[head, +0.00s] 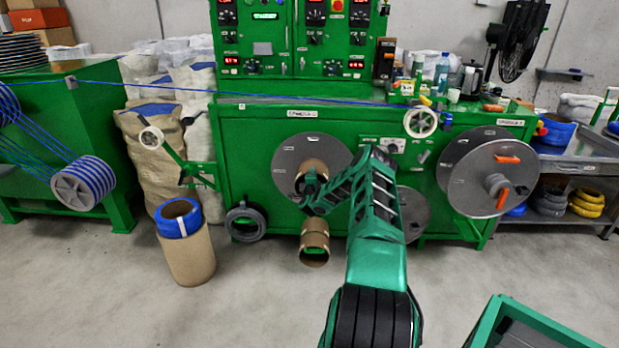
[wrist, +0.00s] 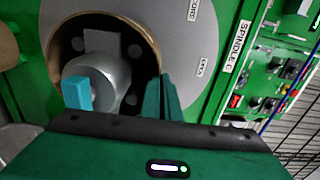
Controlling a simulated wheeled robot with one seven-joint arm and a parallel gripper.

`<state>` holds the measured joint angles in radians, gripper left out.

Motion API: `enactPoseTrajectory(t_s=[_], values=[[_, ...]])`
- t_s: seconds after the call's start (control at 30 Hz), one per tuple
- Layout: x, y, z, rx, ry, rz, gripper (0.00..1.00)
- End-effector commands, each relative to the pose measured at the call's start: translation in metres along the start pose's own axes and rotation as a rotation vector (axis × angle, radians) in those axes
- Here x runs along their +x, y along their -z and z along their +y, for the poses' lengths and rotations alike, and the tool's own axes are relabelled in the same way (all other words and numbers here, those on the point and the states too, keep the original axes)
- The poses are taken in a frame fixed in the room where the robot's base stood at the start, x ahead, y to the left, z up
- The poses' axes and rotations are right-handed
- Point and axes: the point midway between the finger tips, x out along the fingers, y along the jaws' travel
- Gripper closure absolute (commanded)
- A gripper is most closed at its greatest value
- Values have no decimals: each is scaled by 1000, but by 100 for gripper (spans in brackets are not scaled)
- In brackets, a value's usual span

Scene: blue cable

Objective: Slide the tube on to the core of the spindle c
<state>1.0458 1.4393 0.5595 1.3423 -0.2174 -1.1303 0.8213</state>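The spindle c disc (head: 290,150) is a grey flange on the green machine's front; it also shows in the wrist view (wrist: 205,40). Its core (wrist: 113,73) is a grey cylinder with a cyan block (wrist: 77,94) at its near end. A brown tube (wrist: 153,45) rings the core in the wrist view, with the core visible through its opening. How deep the core sits in it is unclear. My gripper (wrist: 161,88) is shut on the tube's wall near its rim. In the head view my arm partly hides the tube (head: 312,167).
Another brown tube (head: 314,240) is below the disc. A brown cylinder with blue rings (head: 186,255) stands on the floor at left. A second flanged spindle (head: 470,180) with orange handles is at right. A blue cable (head: 280,100) runs across above. A green-rimmed crate (head: 535,317) is at lower right.

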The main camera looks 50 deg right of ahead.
Motion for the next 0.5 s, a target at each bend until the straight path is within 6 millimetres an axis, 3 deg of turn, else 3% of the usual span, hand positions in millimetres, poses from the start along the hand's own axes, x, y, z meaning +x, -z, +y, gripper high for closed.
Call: enactPoseTrajectory(t_s=[0.5], values=[[2,2,6,-2,1,2,100]])
